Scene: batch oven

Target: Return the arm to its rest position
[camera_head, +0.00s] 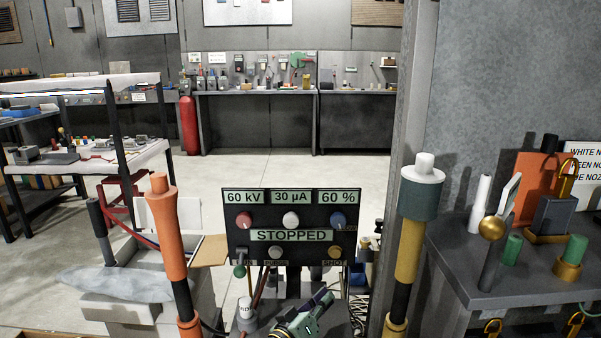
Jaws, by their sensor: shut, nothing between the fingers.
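I cannot make out my gripper in the head view. A small pale green and dark device (305,318) slants up to the right at the bottom middle, cut by the lower edge. I cannot tell what it is. Behind it stands a black control panel (290,257) with knobs; its displays read 60 kV, 30 µA and 60 %, and a wide label reads STOPPED.
An orange post (168,235) stands upright left of the panel, a yellow post (410,250) with a dark collar and white top right of it. A grey bench (485,285) holds several tools at right. Open floor (330,180) lies behind; a red cylinder (189,125) stands farther back.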

